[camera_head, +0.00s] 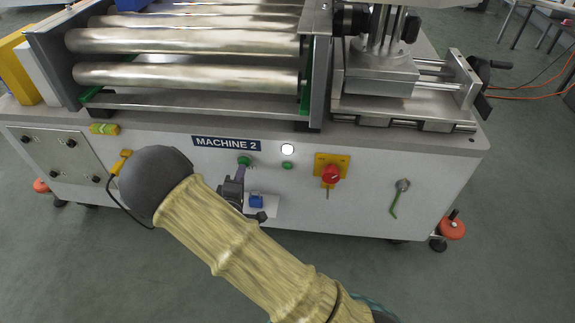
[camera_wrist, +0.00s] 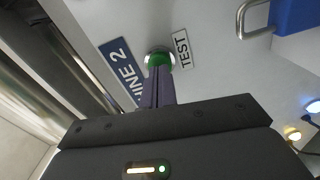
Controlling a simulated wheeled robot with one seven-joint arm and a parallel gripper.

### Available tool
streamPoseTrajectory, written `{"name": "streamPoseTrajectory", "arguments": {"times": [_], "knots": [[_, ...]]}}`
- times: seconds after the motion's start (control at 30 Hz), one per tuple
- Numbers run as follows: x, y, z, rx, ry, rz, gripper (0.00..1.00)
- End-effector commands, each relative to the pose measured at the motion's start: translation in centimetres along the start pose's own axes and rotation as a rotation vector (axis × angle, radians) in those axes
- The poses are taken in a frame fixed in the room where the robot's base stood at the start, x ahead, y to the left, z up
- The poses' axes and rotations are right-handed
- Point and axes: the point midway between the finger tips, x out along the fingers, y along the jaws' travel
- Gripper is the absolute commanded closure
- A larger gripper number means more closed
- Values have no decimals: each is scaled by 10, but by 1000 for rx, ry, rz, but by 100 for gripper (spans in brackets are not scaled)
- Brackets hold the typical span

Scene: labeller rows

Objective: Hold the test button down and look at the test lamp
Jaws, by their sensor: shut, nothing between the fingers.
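The green test button (camera_head: 245,160) is on the front panel of machine 2, below its blue nameplate. In the wrist view, the button (camera_wrist: 158,56) sits beside a TEST label (camera_wrist: 181,48). My gripper (camera_head: 242,169) is shut and empty. Its fingertips (camera_wrist: 157,72) are at the button's face and cover part of it; they look to be touching, but I cannot tell how far it is pressed in. A round lamp (camera_head: 288,149) to the right of the button looks bright white, as if lit. It does not show in the wrist view.
A smaller green button or lamp (camera_head: 288,165) sits below the white lamp. A blue padlock (camera_head: 256,201) is close to my gripper's right. Rollers (camera_head: 185,76) lie above.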

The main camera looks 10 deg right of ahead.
Motion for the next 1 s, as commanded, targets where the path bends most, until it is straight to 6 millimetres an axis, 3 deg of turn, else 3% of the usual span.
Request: {"name": "streamPoseTrajectory", "arguments": {"times": [0.6, 1.0], "knots": [[-38, 0, 0, -2, 2, 0, 100], [-38, 0, 0, -1, 1, 0, 100]]}}
